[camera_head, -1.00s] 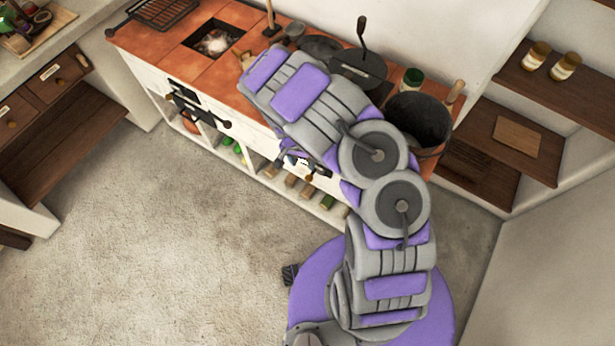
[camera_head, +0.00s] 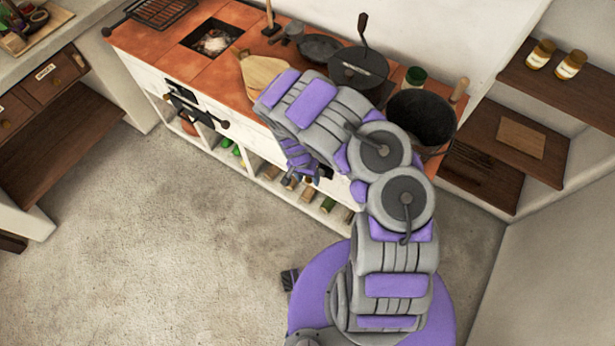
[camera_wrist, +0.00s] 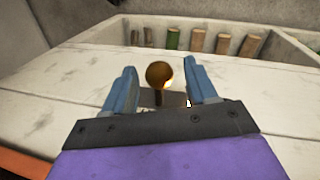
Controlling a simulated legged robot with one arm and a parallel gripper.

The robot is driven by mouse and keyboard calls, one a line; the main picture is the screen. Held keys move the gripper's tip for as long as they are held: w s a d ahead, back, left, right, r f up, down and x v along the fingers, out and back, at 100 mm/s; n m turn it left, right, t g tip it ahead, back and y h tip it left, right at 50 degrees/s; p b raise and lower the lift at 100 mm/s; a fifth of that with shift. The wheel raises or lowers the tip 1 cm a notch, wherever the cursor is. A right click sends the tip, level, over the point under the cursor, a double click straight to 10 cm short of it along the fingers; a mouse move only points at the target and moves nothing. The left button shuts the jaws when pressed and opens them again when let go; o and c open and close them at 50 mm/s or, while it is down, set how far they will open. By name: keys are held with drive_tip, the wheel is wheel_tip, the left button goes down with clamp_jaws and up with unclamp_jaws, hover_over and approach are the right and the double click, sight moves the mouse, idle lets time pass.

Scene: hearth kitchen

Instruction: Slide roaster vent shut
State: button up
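In the wrist view a round brass knob (camera_wrist: 159,74) on a short dark stem stands out from the white plank front, with a small dark plate (camera_wrist: 173,99) behind it. It appears to be the vent's knob, but how far the vent is open cannot be told. My gripper (camera_wrist: 163,82) is open, with one blue finger on each side of the knob and gaps visible between. In the head view my gripper (camera_head: 303,172) hangs at the stove's white front, and my arm hides the knob. A dark lidded pan with a crank (camera_head: 358,68), possibly the roaster, sits on the tiled top.
Logs and bottles fill low compartments (camera_head: 318,200) under the stove front. A black handled fitting (camera_head: 190,105) is on the front at left. A wooden board (camera_head: 264,76), a skillet (camera_head: 318,46) and a black pot (camera_head: 421,117) are on top. The floor (camera_head: 170,240) at left is clear.

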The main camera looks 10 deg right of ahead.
clamp_jaws()
idle(0.3)
drive_tip(key=shift+a, duration=0.1)
